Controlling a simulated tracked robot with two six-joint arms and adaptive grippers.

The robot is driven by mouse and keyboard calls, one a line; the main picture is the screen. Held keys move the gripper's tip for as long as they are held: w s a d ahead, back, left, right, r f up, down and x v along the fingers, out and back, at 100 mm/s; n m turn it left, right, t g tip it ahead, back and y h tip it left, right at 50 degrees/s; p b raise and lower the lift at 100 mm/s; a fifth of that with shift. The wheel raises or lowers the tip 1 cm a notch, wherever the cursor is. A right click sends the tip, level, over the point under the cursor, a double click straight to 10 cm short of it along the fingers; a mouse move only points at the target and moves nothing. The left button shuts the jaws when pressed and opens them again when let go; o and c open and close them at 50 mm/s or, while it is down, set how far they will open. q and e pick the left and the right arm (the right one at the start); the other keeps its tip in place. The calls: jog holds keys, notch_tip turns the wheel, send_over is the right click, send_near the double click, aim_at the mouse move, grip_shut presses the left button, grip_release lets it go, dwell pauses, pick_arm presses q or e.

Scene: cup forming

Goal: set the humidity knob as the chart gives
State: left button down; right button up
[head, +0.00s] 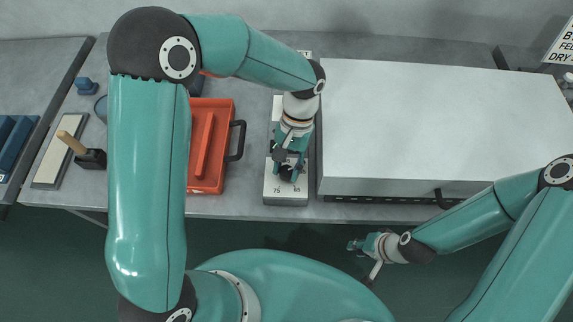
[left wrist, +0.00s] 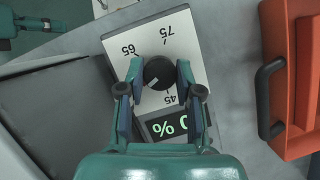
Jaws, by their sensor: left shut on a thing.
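The humidity knob (left wrist: 159,73) is a round dark dial on a pale control box (left wrist: 188,57). In the left wrist view the figures 75, 65 and 45 stand around it, and a short light mark on it points to the lower left. My left gripper (left wrist: 159,76) has its two fingers closed on opposite sides of the knob. A dark display (left wrist: 168,125) with green characters shows "0 %", partly hidden by my fingers. In the head view the box (head: 287,193) stands at the table's front edge under my left gripper (head: 287,172). My right gripper (head: 356,245) hangs empty in front of the table.
A red tray (head: 226,150) with a dark handle stands left of the box. A large pale cabinet (head: 440,125) stands close on its right. A cut-off sign (head: 562,45) is at the far right. A wooden-handled tool (head: 73,143) and a pale board (head: 55,160) lie at left.

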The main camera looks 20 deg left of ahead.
pick_arm(q)
jog(key=shift+w+m, duration=0.1)
jog(key=shift+m, duration=0.3)
jog(key=c, duration=0.8)
grip_release()
jog(key=shift+r, duration=0.1)
jog(key=v, duration=1.1)
jog(key=shift+w+d+r, duration=0.1)
jog(key=shift+d+r, duration=0.05)
jog(key=shift+r, duration=0.25)
